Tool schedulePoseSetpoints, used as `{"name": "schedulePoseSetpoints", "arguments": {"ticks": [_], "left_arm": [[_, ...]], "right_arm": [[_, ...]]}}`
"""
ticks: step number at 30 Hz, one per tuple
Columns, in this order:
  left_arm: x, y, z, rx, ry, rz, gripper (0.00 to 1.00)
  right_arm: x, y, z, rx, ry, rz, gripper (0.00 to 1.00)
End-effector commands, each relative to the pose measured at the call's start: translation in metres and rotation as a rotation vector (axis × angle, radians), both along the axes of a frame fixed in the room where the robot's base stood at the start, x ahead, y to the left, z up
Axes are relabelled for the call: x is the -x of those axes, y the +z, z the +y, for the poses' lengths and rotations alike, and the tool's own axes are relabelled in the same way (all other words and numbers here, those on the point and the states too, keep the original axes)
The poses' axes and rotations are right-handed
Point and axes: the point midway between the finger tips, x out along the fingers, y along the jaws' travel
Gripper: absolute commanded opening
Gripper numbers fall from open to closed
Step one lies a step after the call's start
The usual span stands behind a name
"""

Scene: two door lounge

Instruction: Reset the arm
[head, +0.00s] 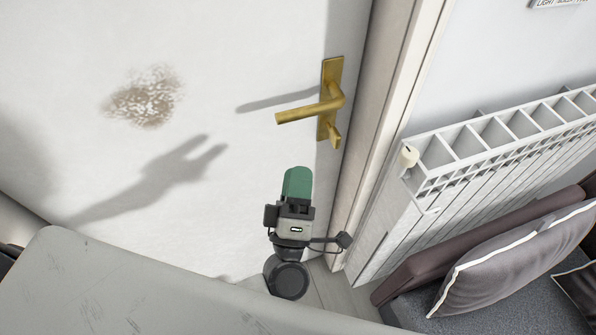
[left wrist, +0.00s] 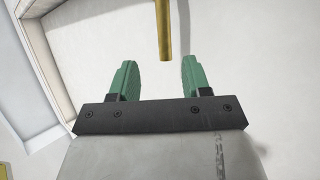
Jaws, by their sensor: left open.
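My left gripper (head: 297,183) has green fingers and stands in front of the white door, below the brass handle. In the left wrist view its two fingers (left wrist: 154,80) are spread apart with nothing between them. The brass door handle (head: 310,109) sits on a tall plate near the door's right edge. Its lever also shows in the left wrist view (left wrist: 163,30), beyond the fingertips and apart from them. The white door (head: 220,60) looks shut against its frame. My right gripper is in neither view.
A white radiator (head: 500,145) stands on the wall right of the door frame (head: 385,110). A sofa with a grey cushion (head: 515,260) fills the lower right. A pale grey surface (head: 120,290) spans the lower left. A brown worn patch (head: 145,97) marks the door.

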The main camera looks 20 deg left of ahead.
Motion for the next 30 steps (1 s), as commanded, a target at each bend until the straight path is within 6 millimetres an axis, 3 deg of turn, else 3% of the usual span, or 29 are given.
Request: {"name": "schedulePoseSetpoints", "arguments": {"ticks": [10, 14, 17, 23, 26, 30], "left_arm": [[-0.001, -0.003, -0.001, -0.010, -0.001, 0.005, 0.48], [-0.011, -0.035, -0.008, -0.133, -0.017, 0.061, 0.48], [-0.021, -0.092, -0.015, -0.330, -0.050, 0.165, 0.48], [-0.017, -0.244, -0.006, -0.754, -0.165, 0.472, 0.48], [0.004, -0.317, 0.010, -0.928, -0.239, 0.642, 0.48], [0.052, -0.408, 0.041, -1.131, -0.359, 0.891, 0.48]], "right_arm": [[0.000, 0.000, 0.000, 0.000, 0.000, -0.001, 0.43], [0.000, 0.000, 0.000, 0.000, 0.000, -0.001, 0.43], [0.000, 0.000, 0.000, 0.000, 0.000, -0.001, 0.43], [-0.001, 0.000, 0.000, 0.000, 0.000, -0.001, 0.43], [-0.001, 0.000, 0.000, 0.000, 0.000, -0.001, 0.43], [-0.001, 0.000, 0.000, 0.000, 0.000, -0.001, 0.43]]}}
